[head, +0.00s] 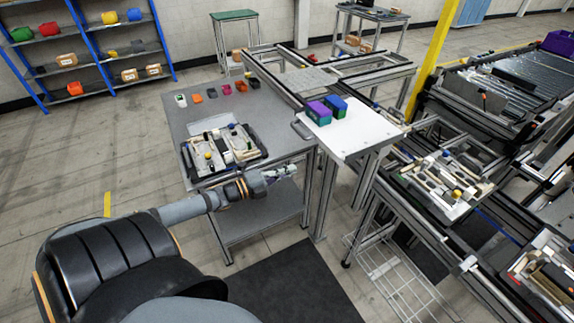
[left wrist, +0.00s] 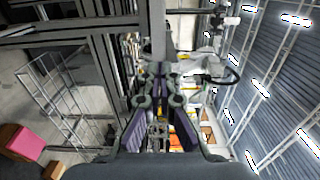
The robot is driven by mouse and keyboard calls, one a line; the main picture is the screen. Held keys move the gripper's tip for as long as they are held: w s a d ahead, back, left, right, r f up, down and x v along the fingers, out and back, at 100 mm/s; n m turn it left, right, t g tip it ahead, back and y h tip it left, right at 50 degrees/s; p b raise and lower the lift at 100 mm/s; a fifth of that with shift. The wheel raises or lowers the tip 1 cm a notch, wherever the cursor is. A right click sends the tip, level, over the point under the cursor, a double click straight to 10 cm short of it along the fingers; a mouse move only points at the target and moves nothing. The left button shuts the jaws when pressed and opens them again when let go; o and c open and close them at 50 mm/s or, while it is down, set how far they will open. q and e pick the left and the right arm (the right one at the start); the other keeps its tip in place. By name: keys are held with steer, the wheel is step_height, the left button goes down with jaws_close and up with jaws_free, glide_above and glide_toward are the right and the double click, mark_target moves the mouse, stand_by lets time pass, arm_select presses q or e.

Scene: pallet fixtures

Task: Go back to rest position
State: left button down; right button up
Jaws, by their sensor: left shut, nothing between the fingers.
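My left arm comes in from the left in the head view. Its gripper (head: 284,172) is in the air by the near right side of the grey table, just in front of a black pallet fixture (head: 186,160) of mixed parts. In the left wrist view the left gripper (left wrist: 160,128) is shut with nothing held. That camera faces steel frames, another robot arm and a ribbed wall. My right gripper is not in view.
The grey table (head: 188,118) carries several small coloured parts at its far edge. A white-topped stand (head: 362,132) with a purple and a blue box (head: 319,112) is close to the gripper's right. Conveyors (head: 480,75) stand at the right. Floor at left is clear.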

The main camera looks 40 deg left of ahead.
arm_select(q)
steer(key=s+a+f+n+g+y+b, duration=0.1)
steer(key=a+f+n+y, duration=0.25)
steer(key=f, duration=0.45)
steer(key=s+a+f+n+g+y+b, duration=0.1)
steer(key=s+a+f+n+y, duration=0.2)
steer(key=f, duration=0.6)
steer(key=s+a+f+n+g+y+b, duration=0.15)
steer(key=s+f+n, duration=0.3)
steer(key=f, duration=0.55)
steer(key=s+a+f+n+g+y+b, duration=0.1)
steer(key=s+a+f+n+g, duration=0.15)
steer(key=s+f, duration=0.45)
steer(key=s+d+f+n+g+b, duration=0.1)
steer(key=s+d+f+n+g, duration=0.3)
steer(key=s+d+f, duration=0.5)
steer(key=s+d+f+n+g+h+b, duration=0.1)
steer(key=s+d+f+n+g, duration=0.4)
steer(key=s+d+f, duration=0.5)
steer(key=s+f, duration=0.4)
steer(key=s, duration=0.1)
steer(key=shift+f+b, duration=0.2)
steer(key=shift+b, duration=0.1)
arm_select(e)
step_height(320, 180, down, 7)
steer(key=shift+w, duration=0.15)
arm_select(q)
steer(key=shift+d, duration=0.1)
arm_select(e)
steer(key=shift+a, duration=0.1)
